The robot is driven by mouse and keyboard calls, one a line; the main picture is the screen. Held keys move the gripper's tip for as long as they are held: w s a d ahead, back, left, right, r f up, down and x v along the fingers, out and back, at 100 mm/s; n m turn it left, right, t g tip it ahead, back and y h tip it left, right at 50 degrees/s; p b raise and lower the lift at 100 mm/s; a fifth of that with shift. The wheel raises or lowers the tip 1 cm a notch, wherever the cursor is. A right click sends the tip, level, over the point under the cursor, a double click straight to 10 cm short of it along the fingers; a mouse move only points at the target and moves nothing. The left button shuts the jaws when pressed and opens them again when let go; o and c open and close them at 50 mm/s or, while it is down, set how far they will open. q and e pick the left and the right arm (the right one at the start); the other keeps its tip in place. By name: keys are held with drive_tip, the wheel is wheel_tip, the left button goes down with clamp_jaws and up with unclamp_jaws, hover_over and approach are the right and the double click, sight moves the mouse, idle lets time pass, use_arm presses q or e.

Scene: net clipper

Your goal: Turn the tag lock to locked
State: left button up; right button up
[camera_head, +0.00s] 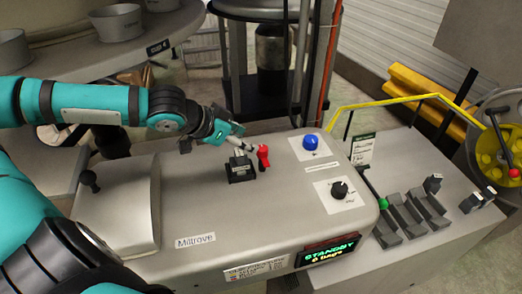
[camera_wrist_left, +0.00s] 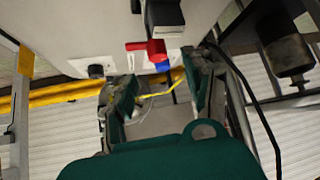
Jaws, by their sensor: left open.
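A small black block (camera_head: 240,168) with a red lever-like piece (camera_head: 263,157) beside it sits on top of the grey machine (camera_head: 210,205). I cannot read a label naming the tag lock; this block and red piece may be it. My left gripper (camera_head: 230,138) is open and empty, just behind and above the block. In the left wrist view the gripper (camera_wrist_left: 160,92) shows its two fingers apart, with the red piece (camera_wrist_left: 154,49) and black block (camera_wrist_left: 163,14) beyond the fingertips. My right gripper is not in view.
A blue button (camera_head: 310,142) and a black knob (camera_head: 339,190) sit on white plates to the right. A display (camera_head: 330,250) reads STANDBY. A black ball-topped lever (camera_head: 89,180) stands at left. A post (camera_head: 320,70) rises behind. The machine top in front is clear.

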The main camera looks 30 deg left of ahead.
sight(262, 147)
use_arm(q)
drive_tip(key=shift+w+d+f+b, duration=0.45)
drive_tip(key=shift+w+f+b, duration=0.15)
drive_tip(key=shift+f, duration=0.1)
drive_tip(key=shift+w+f, duration=0.15)
drive_tip(key=shift+f, duration=0.05)
drive_tip(key=shift+w+a, duration=0.15)
drive_tip(key=shift+w, duration=0.15)
drive_tip(key=shift+w+f, duration=0.35)
drive_tip(key=shift+f, duration=0.05)
drive_tip(key=x, duration=0.3)
drive_tip(key=shift+d+p, duration=0.3)
drive_tip(key=shift+w+d+f, duration=0.1)
drive_tip(key=shift+w+f, duration=0.25)
drive_tip(key=shift+f, duration=0.1)
drive_tip(key=c, duration=0.6)
clamp_jaws()
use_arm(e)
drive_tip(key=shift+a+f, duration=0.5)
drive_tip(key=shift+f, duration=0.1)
